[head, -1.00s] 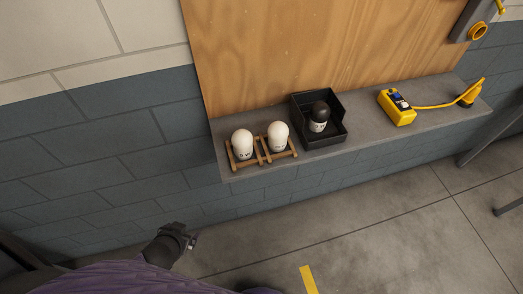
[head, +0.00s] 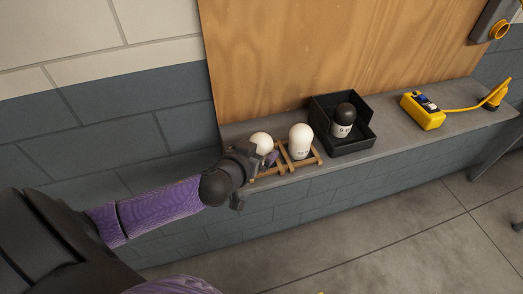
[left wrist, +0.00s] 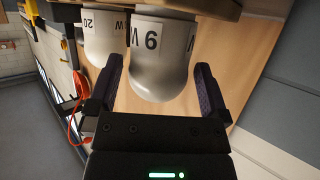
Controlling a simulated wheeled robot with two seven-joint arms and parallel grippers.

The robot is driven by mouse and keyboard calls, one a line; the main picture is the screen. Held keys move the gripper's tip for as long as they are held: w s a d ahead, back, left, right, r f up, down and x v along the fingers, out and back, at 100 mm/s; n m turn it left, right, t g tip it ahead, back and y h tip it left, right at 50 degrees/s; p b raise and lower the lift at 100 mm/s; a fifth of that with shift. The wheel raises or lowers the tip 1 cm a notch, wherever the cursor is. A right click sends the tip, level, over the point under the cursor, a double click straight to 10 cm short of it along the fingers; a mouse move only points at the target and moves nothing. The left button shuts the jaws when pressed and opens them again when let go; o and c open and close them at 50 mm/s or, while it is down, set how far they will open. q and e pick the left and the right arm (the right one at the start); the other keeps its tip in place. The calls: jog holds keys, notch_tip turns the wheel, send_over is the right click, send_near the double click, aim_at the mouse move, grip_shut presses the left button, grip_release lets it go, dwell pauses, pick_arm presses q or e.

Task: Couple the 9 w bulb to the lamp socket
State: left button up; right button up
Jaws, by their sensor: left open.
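The 9 W bulb (left wrist: 160,65), white with a "9" on its collar, stands upright in the left wooden holder; its white dome (head: 261,142) shows in the head view. My left gripper (head: 258,160) is open at this bulb. In the left wrist view the fingers of my left gripper (left wrist: 158,80) are on either side of its dome; contact cannot be told. A second white bulb (head: 300,140) stands beside it in the right holder; its label reads "20" in the left wrist view (left wrist: 101,40). A yellow ring (head: 499,29) on a grey wall box looks like the socket.
A black open tray (head: 368,142) holds a dark-topped bulb (head: 345,115). A yellow box (head: 423,110) with a cable to a yellow piece (head: 497,93) lies to the right on the grey ledge (head: 385,150). A wooden board (head: 340,50) stands behind the ledge.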

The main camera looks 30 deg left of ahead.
pick_arm(q)
jog(key=shift+x, duration=1.15)
jog(key=c, duration=1.1)
